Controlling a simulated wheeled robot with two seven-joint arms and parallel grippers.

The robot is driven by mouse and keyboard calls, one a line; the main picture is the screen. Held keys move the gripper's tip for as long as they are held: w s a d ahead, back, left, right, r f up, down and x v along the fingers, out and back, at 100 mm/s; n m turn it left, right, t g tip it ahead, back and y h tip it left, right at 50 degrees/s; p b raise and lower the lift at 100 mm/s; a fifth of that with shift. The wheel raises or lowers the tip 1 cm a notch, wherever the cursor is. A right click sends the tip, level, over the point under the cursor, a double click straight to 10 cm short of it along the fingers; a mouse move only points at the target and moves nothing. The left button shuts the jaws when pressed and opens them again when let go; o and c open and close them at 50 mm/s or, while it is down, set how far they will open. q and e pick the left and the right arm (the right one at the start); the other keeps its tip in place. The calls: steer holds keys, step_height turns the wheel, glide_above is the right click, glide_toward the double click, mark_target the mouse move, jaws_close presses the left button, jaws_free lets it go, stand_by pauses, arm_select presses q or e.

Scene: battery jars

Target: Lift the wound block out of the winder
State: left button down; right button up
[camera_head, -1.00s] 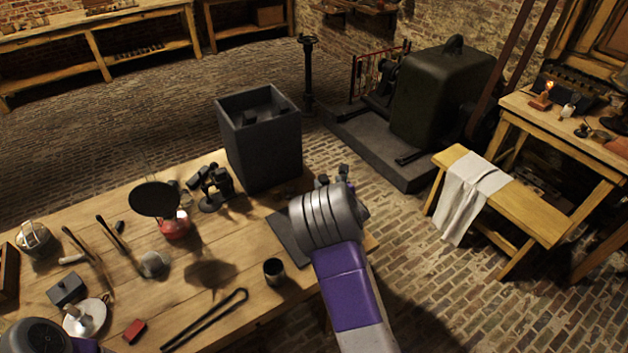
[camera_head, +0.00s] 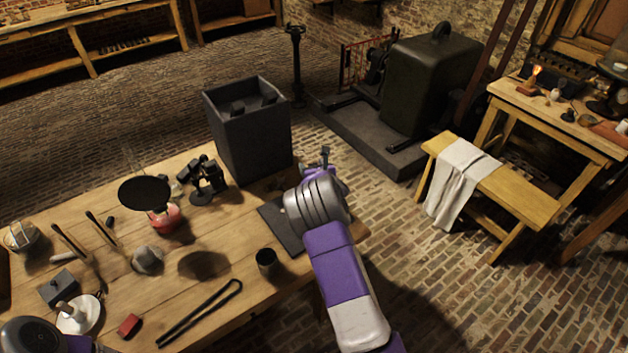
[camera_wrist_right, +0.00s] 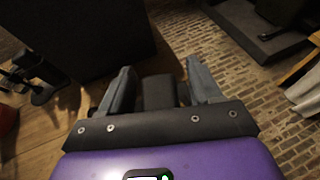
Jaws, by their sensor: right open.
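A small black device with blocky parts (camera_head: 203,180), which may be the winder, stands on the table left of the tall grey box. It also shows at the left edge of the right wrist view (camera_wrist_right: 36,75). I cannot make out the wound block for sure. My right gripper (camera_head: 324,162) is beyond the table's right end, right of the box and apart from the black device. In the right wrist view its fingers (camera_wrist_right: 162,82) are spread. A dark block-like shape shows between them; I cannot tell what it is. My left gripper is out of view.
The tall open grey box (camera_head: 250,135) stands at the table's back edge, between the device and my right gripper. A black disc on a red base (camera_head: 163,220), a dark cup (camera_head: 267,261) and long tongs (camera_head: 200,314) are on the table (camera_head: 230,290). Brick floor lies right.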

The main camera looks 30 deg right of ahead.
jaws_close()
steer(key=shift+r, duration=0.1)
